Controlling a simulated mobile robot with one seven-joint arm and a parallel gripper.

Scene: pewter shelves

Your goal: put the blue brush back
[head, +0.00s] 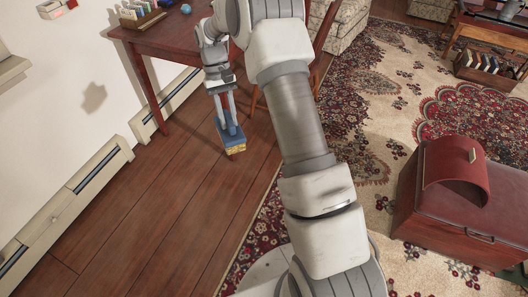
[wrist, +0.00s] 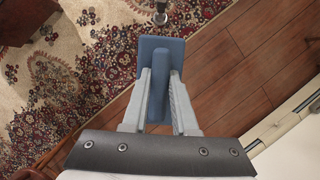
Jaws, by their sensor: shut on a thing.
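The blue brush (head: 231,134) hangs below my gripper (head: 224,102) in the head view, above the wooden floor, with its yellowish bristles facing down. In the wrist view the blue brush (wrist: 160,45) shows as a flat blue block with a raised blue handle. My gripper (wrist: 160,76) is shut on that handle, one grey finger on each side. The bristles are hidden in the wrist view.
A dark red wooden table (head: 160,38) stands close behind my gripper, holding a rack (head: 140,16) and a small blue ball (head: 186,9). A wall heater (head: 65,205) runs along the left. A red chest (head: 450,215) stands on the patterned rug (head: 385,95) at right. The floor (head: 150,215) at front left is clear.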

